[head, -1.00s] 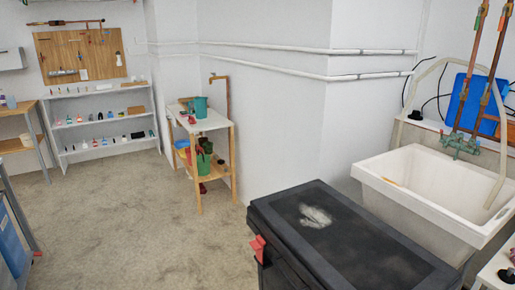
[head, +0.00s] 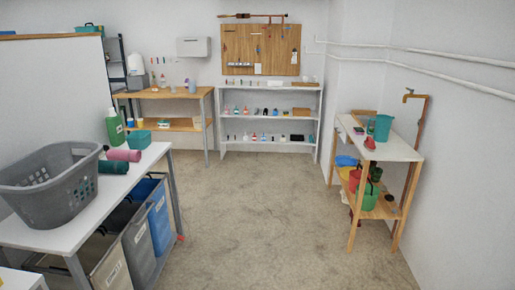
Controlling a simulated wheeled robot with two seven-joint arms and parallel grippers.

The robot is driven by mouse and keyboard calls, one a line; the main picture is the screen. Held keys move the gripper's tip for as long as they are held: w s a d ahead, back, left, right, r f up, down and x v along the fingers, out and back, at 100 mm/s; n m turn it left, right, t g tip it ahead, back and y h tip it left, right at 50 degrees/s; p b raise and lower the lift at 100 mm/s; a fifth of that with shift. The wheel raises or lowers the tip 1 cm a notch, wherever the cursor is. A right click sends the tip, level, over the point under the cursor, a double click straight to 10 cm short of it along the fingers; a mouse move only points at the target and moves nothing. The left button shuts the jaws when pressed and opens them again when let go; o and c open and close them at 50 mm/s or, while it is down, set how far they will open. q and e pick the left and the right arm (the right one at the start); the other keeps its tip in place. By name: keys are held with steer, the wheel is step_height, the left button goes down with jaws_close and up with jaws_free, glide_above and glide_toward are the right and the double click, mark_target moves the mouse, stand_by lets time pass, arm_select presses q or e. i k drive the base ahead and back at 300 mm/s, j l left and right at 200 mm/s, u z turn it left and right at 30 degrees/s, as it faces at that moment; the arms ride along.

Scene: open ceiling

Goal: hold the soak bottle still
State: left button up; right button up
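Neither of my grippers shows in the head view. No bottle here can be read as the soak bottle by its label. A green bottle with a pale label (head: 115,128) stands upright on the white table at the left, beside a teal container (head: 138,140). Several small bottles (head: 262,110) stand on the white shelf unit at the far wall, too small to tell apart.
The white table (head: 115,186) holds a grey laundry basket (head: 50,185), with bins (head: 157,218) beneath. A wooden bench (head: 165,94) stands at the back left. A wooden stand (head: 404,152) with buckets is at the right wall. The middle floor (head: 265,205) is clear.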

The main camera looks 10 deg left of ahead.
mark_target(153, 82)
steer(key=i+u, duration=0.15)
steer(key=i, duration=1.3)
steer(key=i+u, duration=0.2)
steer(key=i, duration=1.2)
steer(key=i+l+u, duration=0.15)
steer(key=i, duration=1.3)
steer(key=i+u, duration=0.3)
steer(key=i, duration=0.45)
steer(key=i+l+u, duration=0.15)
steer(key=i+u, duration=0.15)
steer(key=i, duration=0.45)
steer(key=i+j+u, duration=0.1)
steer(key=i+u, duration=0.2)
steer(key=i, duration=0.4)
steer(key=i+u, duration=0.3)
steer(key=i, duration=0.35)
steer(key=i+j+z, duration=0.2)
steer(key=i, duration=0.25)
steer(key=i+j+z, duration=0.15)
steer(key=i, duration=0.3)
steer(key=i+j+z, duration=0.2)
steer(key=i+j, duration=0.2)
